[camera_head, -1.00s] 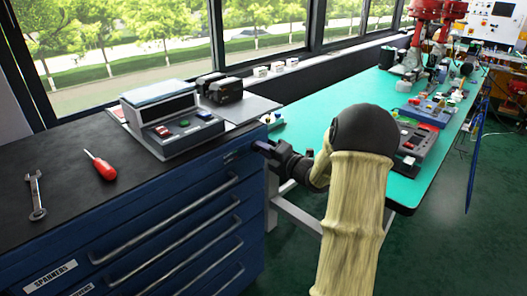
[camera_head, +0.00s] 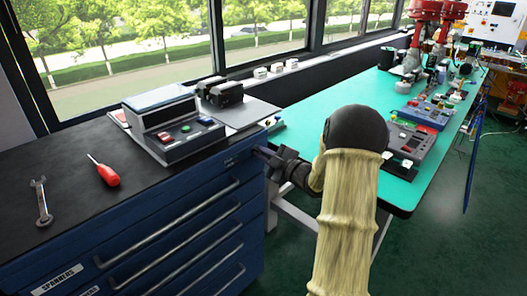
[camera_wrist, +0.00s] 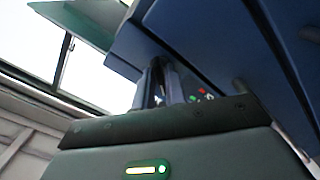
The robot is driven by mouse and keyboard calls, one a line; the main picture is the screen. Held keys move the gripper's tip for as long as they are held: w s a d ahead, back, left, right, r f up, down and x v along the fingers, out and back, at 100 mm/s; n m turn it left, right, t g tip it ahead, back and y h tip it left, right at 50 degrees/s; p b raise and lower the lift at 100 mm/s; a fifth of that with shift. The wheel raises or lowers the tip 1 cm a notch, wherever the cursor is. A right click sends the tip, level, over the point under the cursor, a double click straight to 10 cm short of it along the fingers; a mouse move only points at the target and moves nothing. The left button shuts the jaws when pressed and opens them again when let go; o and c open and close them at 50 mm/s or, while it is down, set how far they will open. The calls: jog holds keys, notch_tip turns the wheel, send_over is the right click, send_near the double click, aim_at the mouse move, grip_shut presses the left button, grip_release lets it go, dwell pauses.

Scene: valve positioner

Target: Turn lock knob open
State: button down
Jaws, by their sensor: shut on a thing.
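My gripper (camera_head: 264,152) is at the top right corner of the front of the blue drawer cabinet (camera_head: 180,228). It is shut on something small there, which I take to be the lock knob. The knob is hidden by the fingers, so its angle cannot be told. In the wrist view, the gripper's dark fingers (camera_wrist: 162,88) reach up to the underside of blue cabinet panels (camera_wrist: 215,40).
A screwdriver (camera_head: 111,178), a spanner (camera_head: 42,203) and a console (camera_head: 175,125) with coloured buttons are on the cabinet top. Several drawer handles stick out of its front. A green-topped bench (camera_head: 330,105) with devices stands to the right.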

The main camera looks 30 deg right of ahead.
jog(key=shift+d+m, duration=0.1)
jog(key=shift+m, duration=0.6)
jog(key=shift+f+p, duration=0.1)
jog(key=shift+p, duration=0.2)
jog(key=c, duration=1.6)
grip_release()
jog(key=shift+o, duration=0.2)
jog(key=shift+s, duration=0.1)
jog(key=v, duration=1.7)
jog(key=shift+s, duration=0.15)
